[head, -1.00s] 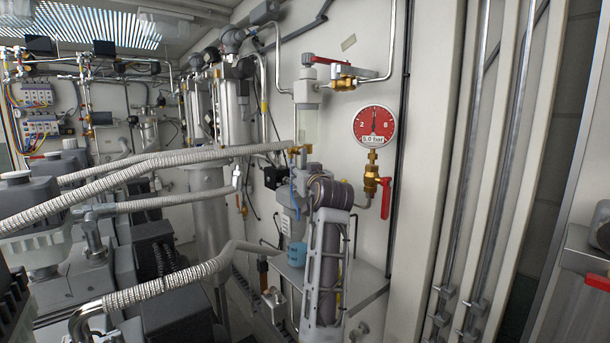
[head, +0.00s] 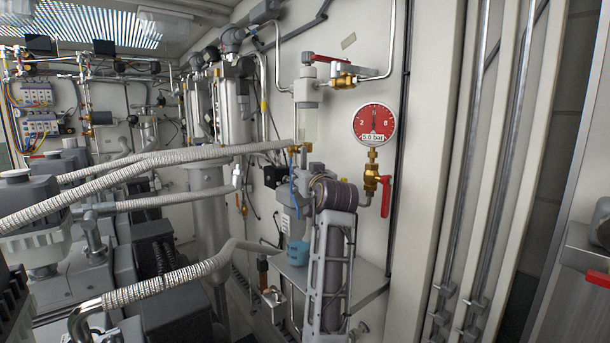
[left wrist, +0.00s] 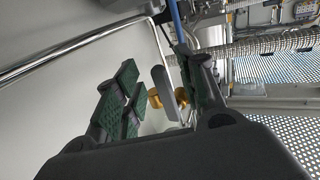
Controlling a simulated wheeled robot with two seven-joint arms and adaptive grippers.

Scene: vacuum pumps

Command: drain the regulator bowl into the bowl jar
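The regulator's clear bowl (head: 308,123) hangs upright on the wall under a grey head with a red handle (head: 322,59). Brass fittings (head: 296,151) and a thin blue tube (head: 293,190) sit below it. The blue bowl jar (head: 297,253) stands on the grey shelf (head: 372,284), partly behind my left arm. In the left wrist view my left gripper (left wrist: 160,76) is open, its green-padded fingers on either side of a grey lever-like piece (left wrist: 164,86) with brass parts; contact cannot be told. The blue tube (left wrist: 179,22) passes beyond them. My right gripper is not in view.
A red 5.0 bar gauge (head: 374,123) and a brass valve with a red lever (head: 386,196) are just right of the regulator. Braided hoses (head: 160,165) cross from the left. Vertical pipes (head: 475,170) run along the right wall.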

